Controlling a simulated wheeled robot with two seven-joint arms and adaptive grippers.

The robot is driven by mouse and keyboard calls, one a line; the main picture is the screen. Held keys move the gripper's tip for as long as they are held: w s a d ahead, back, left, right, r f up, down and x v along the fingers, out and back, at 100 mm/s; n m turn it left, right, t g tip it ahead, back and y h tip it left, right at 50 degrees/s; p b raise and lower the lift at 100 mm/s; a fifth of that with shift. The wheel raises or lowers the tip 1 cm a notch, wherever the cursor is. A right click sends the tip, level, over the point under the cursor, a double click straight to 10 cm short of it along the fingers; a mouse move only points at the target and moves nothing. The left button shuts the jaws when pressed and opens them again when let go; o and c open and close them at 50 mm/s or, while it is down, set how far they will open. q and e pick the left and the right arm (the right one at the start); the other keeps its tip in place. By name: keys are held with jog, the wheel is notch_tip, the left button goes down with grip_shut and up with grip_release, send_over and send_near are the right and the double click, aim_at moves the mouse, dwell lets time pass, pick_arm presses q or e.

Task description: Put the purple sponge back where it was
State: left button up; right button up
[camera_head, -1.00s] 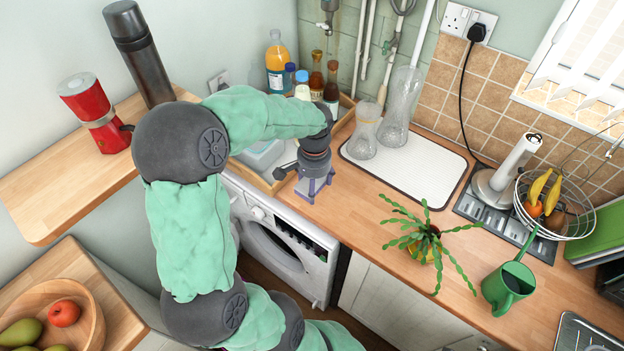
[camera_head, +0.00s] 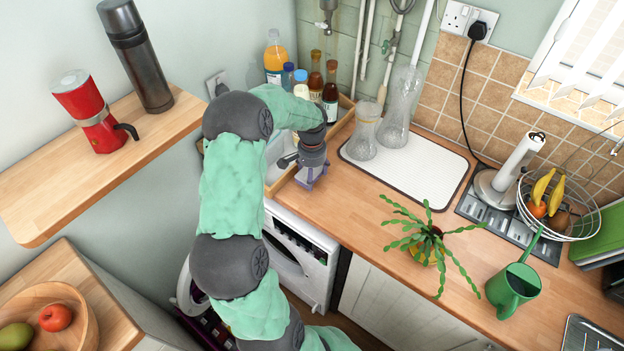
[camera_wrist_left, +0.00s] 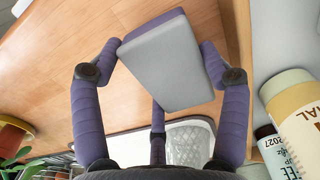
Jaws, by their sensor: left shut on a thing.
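My left gripper (camera_head: 312,180) is low over the wooden counter, just right of a wooden tray, in the head view. In the wrist view my left gripper (camera_wrist_left: 158,65) has its purple fingers closed on the sides of a block-shaped sponge (camera_wrist_left: 168,65). The sponge shows a broad grey face and a purple edge along the top. Bare counter lies behind it; I cannot tell whether it touches the counter. In the head view the sponge is hidden or too small to make out. My right gripper is not in view.
The wooden tray (camera_head: 283,182) holds several bottles at its back. A white drying mat (camera_head: 425,170) with glass vessels lies to the right. A potted plant (camera_head: 428,245) and a green watering can (camera_head: 513,288) stand farther right. Counter between tray and plant is clear.

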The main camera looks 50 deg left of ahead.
pick_arm(q)
jog(key=shift+d+f, duration=0.1)
jog(key=shift+f, duration=0.95)
jog(key=shift+f, duration=0.15)
jog(key=o, duration=1.1)
jog(key=shift+r, duration=0.65)
notch_tip(320, 180, up, 11)
jog(key=shift+p, duration=0.95)
